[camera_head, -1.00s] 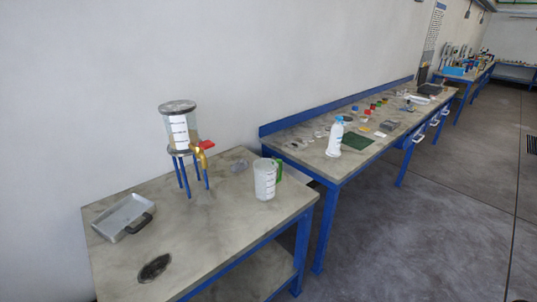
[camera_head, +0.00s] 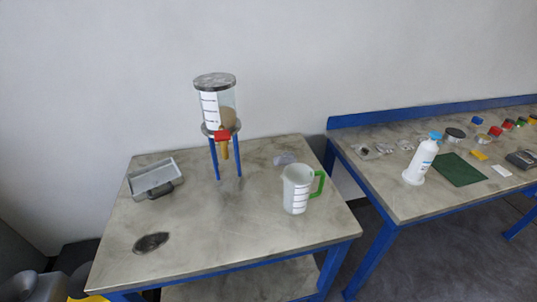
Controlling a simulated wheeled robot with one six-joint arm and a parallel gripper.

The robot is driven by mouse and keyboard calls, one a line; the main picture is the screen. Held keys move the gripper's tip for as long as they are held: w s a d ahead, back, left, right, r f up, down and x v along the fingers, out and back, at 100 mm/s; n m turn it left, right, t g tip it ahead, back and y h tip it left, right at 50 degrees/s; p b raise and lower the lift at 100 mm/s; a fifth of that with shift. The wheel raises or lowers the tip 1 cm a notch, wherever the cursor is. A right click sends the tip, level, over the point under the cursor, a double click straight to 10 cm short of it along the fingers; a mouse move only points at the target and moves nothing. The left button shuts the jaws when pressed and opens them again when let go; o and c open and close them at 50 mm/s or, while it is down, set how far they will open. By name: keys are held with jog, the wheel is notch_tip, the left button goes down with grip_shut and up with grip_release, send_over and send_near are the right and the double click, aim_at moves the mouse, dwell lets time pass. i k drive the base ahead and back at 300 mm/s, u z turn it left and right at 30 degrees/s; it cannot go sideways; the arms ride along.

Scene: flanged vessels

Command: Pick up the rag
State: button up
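No item is plain to me as the rag. A flat dark green sheet (camera_head: 458,169) lies on the right table. My gripper is not in view.
The near table (camera_head: 215,245) holds a clear vessel (camera_head: 229,102) on blue legs, a grey metal tray (camera_head: 152,179) and a white jug (camera_head: 296,190) with a green handle. A white bottle (camera_head: 421,163) stands on the right table. Grey and yellow containers (camera_head: 35,284) stand at the lower left.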

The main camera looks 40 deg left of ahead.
aim_at(287, 158)
jog(key=u, duration=1)
jog(key=i, duration=0.95)
jog(key=u, duration=0.95)
